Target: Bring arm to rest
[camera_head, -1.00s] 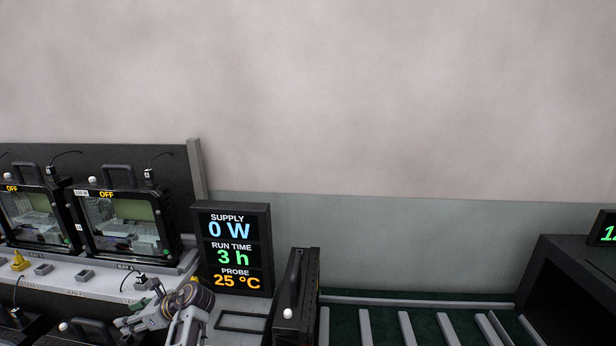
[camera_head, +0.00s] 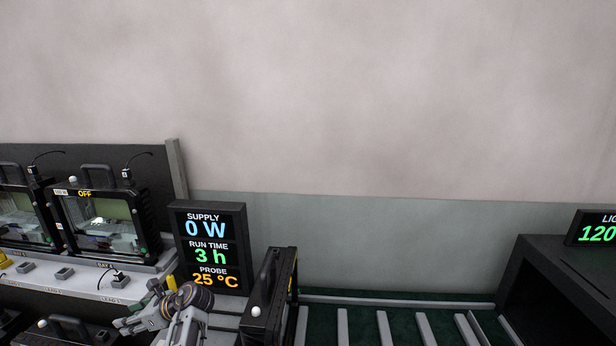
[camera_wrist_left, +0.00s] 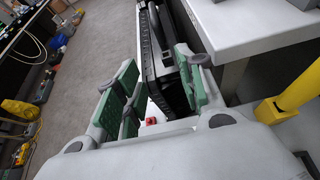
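My left arm comes in at the bottom of the head view, and its gripper (camera_head: 122,325) is low in front of the bench, left of the display. In the left wrist view the gripper (camera_wrist_left: 150,85) has its two green-padded fingers spread wide apart. A black housing (camera_wrist_left: 153,55) shows between and beyond the fingers; no grip on it shows. My right arm and gripper are not in view.
Floodlight housings (camera_head: 105,220) marked OFF stand on the bench. A display (camera_head: 211,248) reads 0 W, 3 h, 25 °C. A black housing with a handle (camera_head: 272,300) stands right of it, beside a slatted rack (camera_head: 382,328). A dark box (camera_head: 530,275) is far right.

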